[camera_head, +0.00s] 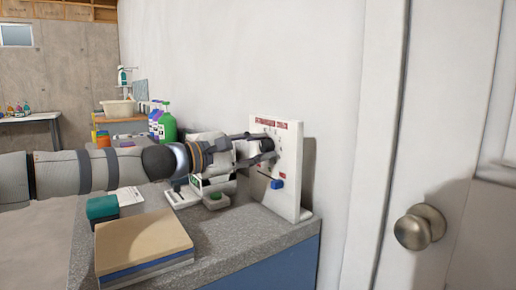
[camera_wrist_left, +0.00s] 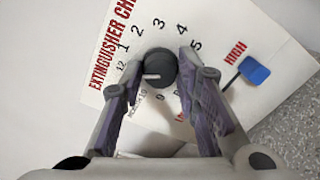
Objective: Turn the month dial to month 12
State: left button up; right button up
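The month dial (camera_wrist_left: 160,66) is a round black knob on a white panel (camera_head: 290,175) with numbers around it. The numbers 1 to 5 are readable around the top; some lower ones are partly hidden by the fingers. My left gripper (camera_wrist_left: 158,66) has its fingertips on either side of the knob, spread apart; whether they touch it I cannot tell. In the head view my left gripper (camera_head: 272,150) is at the panel's face. My right gripper is not in view.
A blue slider (camera_wrist_left: 254,70) by the word HIGH sits on the same panel. On the grey counter (camera_head: 255,230) are a device with a green button (camera_head: 215,198), a tan-topped block (camera_head: 143,243) and a teal box (camera_head: 102,207). A door with a knob (camera_head: 420,226) is at right.

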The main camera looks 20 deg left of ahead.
pick_arm(q)
jog(key=o, duration=0.4)
jog(key=v, duration=1.2)
jog(key=shift+f, duration=0.1)
